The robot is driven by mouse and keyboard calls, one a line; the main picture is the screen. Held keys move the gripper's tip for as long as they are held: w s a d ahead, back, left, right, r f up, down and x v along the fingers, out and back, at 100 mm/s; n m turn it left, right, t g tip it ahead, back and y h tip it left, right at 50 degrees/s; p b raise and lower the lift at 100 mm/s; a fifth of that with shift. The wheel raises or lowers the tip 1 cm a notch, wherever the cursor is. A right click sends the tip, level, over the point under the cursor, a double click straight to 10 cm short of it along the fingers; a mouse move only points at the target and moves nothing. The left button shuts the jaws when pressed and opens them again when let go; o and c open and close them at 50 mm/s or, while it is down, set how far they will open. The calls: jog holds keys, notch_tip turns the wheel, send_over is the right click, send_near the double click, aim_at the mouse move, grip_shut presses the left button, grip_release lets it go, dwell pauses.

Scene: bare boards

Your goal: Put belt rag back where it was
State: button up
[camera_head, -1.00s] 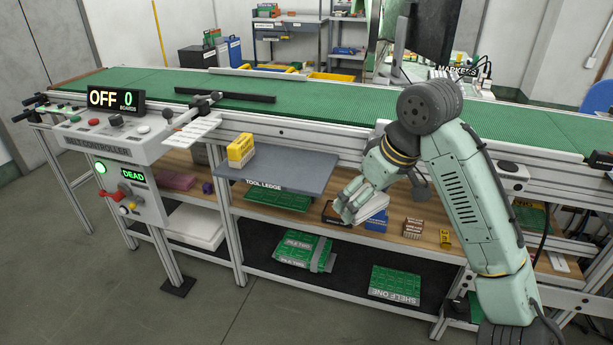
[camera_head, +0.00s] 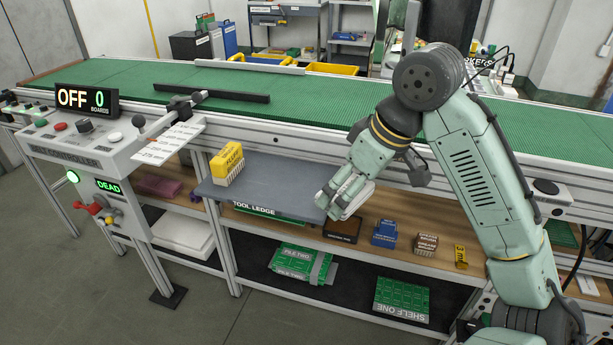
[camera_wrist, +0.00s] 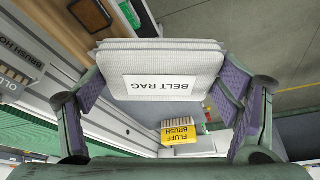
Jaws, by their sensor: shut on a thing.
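The belt rag (camera_wrist: 176,56) is a folded white cloth with a label reading BELT RAG, upside down in the wrist view. My gripper (camera_wrist: 160,80) is shut on it, one finger at each side. In the head view my gripper (camera_head: 338,203) is at the right front corner of the grey tool ledge (camera_head: 268,180), with the white rag (camera_head: 357,200) partly hidden by the fingers. I cannot tell whether the rag touches the ledge. The yellow fluff brush (camera_head: 228,160) stands on the ledge's left part; it also shows in the wrist view (camera_wrist: 180,134).
Below and right of the gripper, the wooden shelf holds a dark tray (camera_head: 342,231), a blue box (camera_head: 385,233), a brown box (camera_head: 425,243) and a yellow item (camera_head: 461,257). The green belt (camera_head: 330,106) runs behind. The ledge is clear right of the fluff brush.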

jog(key=p, duration=0.2)
send_over(302, 188)
jog(key=s+d, duration=0.1)
jog(key=s, duration=0.1)
jog(key=shift+w+d+f, duration=0.2)
jog(key=shift+w+f, duration=0.05)
jog(key=shift+f, duration=0.15)
jog(key=shift+w+a+f, duration=0.1)
jog(key=shift+w+f, duration=0.05)
jog(key=shift+f, duration=0.8)
jog(key=shift+w+a+f, duration=0.1)
jog(key=shift+f, duration=0.85)
jog(key=shift+f, duration=0.15)
jog(key=o, duration=1)
jog(key=shift+o, duration=0.2)
